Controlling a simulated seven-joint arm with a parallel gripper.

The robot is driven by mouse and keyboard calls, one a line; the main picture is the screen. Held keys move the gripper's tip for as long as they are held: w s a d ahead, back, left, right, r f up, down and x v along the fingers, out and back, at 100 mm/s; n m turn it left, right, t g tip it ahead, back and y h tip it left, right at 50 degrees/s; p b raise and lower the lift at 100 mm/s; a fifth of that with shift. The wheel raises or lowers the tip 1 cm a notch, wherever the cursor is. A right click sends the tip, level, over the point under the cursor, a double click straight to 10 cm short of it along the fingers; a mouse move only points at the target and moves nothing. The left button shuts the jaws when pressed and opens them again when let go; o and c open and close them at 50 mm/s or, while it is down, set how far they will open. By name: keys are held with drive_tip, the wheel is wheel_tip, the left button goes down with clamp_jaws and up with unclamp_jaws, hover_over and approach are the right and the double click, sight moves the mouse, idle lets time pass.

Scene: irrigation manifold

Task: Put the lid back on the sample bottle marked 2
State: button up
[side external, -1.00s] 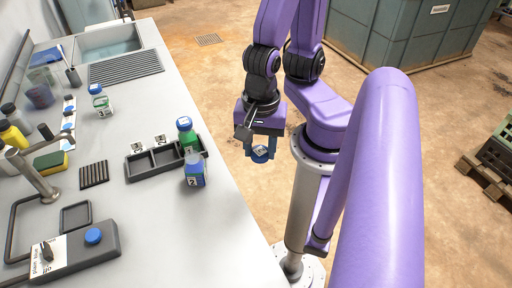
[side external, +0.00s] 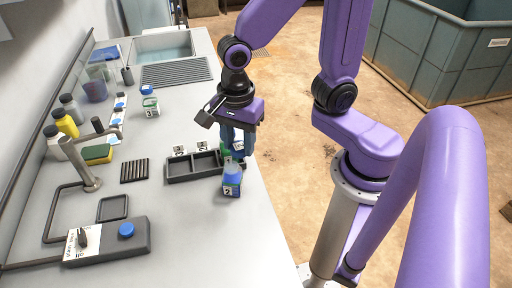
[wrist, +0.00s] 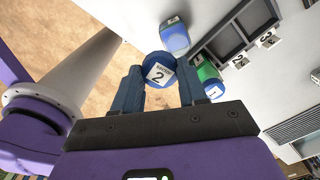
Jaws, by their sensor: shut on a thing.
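My gripper (side external: 238,150) is shut on a round blue lid (wrist: 158,72) with a white label reading 2; in the wrist view the lid sits between the fingertips (wrist: 160,84). The sample bottle marked 2 (side external: 231,182) stands upright on the bench near its right edge, with blue contents and no blue lid visible on it. It also shows in the wrist view (wrist: 174,38), just beyond the held lid and apart from it. In the side view my gripper is above and behind this bottle, and its fingers partly hide the green bottle.
The green bottle (wrist: 207,72), its blue lid labelled 1, stands close beside my gripper. A dark compartment tray (side external: 180,170) lies left of bottle 2. A bottle marked 3 (side external: 151,106) is farther back. A control box with a blue button (side external: 108,242) lies at the front. Bench space around bottle 2's front is clear.

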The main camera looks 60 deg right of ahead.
sight(231, 166)
drive_tip(key=shift+w+d+r, duration=0.1)
drive_tip(key=shift+w+r, duration=0.05)
drive_tip(key=shift+w, duration=0.55)
drive_tip(key=shift+w+r, duration=0.15)
drive_tip(key=shift+w, duration=0.55)
drive_tip(key=shift+f, duration=3.15)
drive_tip(key=shift+f, duration=0.15)
drive_tip(key=o, duration=1.6)
drive_tip(key=shift+r, duration=3.5)
clamp_jaws()
